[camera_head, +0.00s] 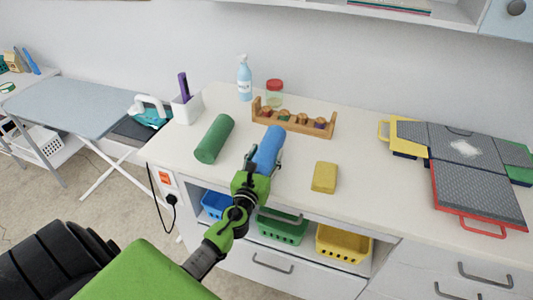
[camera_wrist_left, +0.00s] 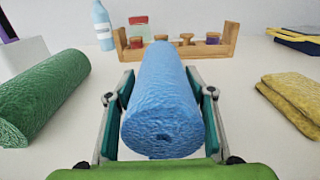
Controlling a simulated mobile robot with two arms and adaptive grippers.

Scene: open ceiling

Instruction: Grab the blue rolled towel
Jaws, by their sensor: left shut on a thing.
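The blue rolled towel (camera_head: 268,147) lies on the white counter, pointing away from me toward the wooden rack. In the left wrist view the blue towel (camera_wrist_left: 161,100) fills the middle, its rolled end facing the camera. My left gripper (camera_head: 260,162) comes in from the front with one finger on each side of the towel. In the left wrist view the left gripper (camera_wrist_left: 161,112) is shut on the towel's near part. I cannot tell whether the towel is lifted off the counter. My right gripper is not in view.
A green rolled towel (camera_head: 214,139) lies to the left and a folded yellow cloth (camera_head: 325,177) to the right. Behind stand the wooden rack (camera_head: 296,120), a red-lidded jar (camera_head: 274,94) and a spray bottle (camera_head: 244,80). Coloured baskets sit below the counter.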

